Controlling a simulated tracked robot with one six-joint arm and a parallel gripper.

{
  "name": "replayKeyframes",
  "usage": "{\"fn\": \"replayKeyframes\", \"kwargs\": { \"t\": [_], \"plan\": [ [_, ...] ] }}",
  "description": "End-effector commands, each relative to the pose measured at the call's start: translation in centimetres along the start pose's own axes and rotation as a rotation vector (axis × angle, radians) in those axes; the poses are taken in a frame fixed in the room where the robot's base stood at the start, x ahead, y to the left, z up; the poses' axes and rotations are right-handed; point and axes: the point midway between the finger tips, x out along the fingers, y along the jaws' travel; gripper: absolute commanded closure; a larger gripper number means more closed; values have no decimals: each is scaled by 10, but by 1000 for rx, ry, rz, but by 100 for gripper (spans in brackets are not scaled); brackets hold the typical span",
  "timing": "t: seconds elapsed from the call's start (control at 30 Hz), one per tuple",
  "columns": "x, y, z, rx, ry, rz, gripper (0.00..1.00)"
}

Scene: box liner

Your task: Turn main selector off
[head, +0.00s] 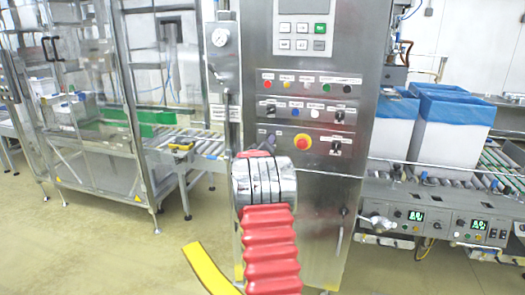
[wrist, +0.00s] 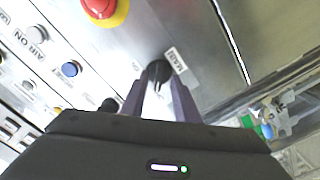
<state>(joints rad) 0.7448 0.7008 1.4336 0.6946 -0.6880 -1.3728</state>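The main selector (wrist: 158,69) is a small black knob beside a white "MAIN" label on the steel panel in the wrist view. In the head view the selector (head: 270,138) sits left of the red emergency stop, just above my arm's end. My gripper (wrist: 160,78) points at the knob, with a gap between its two dark fingers. The fingertips are at the knob, one on each side. I cannot tell whether they touch it. The knob's setting is too small to read. In the head view my arm hides the fingers.
The red and yellow emergency stop (head: 302,141) is close beside the selector. A blue button (head: 294,112) and other selectors are in the row above. A keypad (head: 302,28) is higher up. Blue-lined boxes (head: 447,115) stand on a conveyor at the right.

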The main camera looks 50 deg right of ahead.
Motion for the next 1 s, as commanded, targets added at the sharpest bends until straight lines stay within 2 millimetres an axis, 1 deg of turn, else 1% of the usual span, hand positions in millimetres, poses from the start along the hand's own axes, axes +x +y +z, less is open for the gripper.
{"fn": "replayKeyframes", "kwargs": {
  "t": [0.27, 0.9, 1.0],
  "plan": [
    [-25, 0, -1, 0, 1, 0, 72],
    [-115, -1, -1, -1, 2, -1, 72],
    [-126, -2, -1, -1, 2, -2, 72]
  ]
}}
